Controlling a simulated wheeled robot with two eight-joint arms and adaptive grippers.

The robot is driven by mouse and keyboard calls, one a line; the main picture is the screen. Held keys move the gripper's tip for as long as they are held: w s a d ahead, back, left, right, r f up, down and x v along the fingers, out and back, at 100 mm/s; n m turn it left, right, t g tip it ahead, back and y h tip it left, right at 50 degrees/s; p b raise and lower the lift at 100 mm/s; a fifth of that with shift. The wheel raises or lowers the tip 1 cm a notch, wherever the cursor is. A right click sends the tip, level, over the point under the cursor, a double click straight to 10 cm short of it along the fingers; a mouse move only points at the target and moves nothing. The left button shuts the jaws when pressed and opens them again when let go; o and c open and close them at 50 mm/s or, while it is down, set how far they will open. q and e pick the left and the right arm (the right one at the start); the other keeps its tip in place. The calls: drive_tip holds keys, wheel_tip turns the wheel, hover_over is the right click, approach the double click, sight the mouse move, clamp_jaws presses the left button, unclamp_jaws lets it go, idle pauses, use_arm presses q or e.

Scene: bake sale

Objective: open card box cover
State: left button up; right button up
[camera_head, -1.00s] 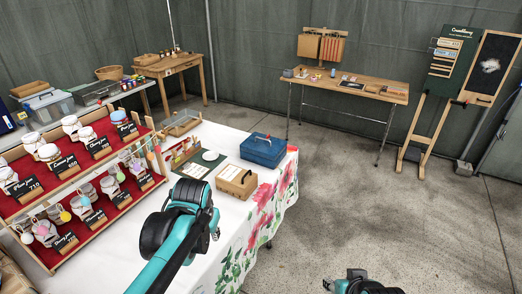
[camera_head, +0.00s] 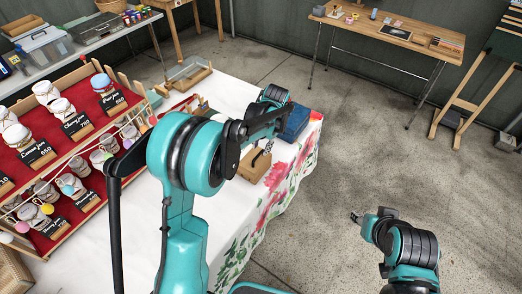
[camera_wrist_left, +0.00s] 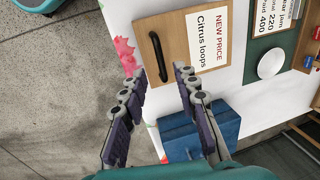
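The light-brown card box (camera_head: 252,167) stands on the white table near its right edge, partly hidden by my left arm in the head view. In the left wrist view the card box (camera_wrist_left: 178,62) shows its top with a dark bar handle (camera_wrist_left: 158,57) and a white label reading "NEW PRICE Citrus loops". My left gripper (camera_wrist_left: 156,68) is open over the box, its fingertips to either side of the handle in the picture. I cannot tell whether they touch it. In the head view the left gripper (camera_head: 265,150) is just above the box. My right gripper (camera_head: 356,217) is over the floor, its fingers too small to judge.
A blue box (camera_head: 297,122) stands just behind the card box; it is beneath the fingers in the left wrist view (camera_wrist_left: 185,137). A jam display rack (camera_head: 60,150) fills the left of the table. A wooden table (camera_head: 395,33) stands at the back.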

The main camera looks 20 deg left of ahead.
sight(259, 155)
use_arm(q)
drive_tip(key=f, duration=0.3)
drive_tip(key=shift+w+a+f+b, duration=0.1)
drive_tip(key=shift+w+a+b, duration=0.2)
drive_tip(key=shift+b, duration=0.1)
drive_tip(key=shift+s+a+f, duration=0.1)
drive_tip(key=shift+f, duration=0.4)
clamp_jaws()
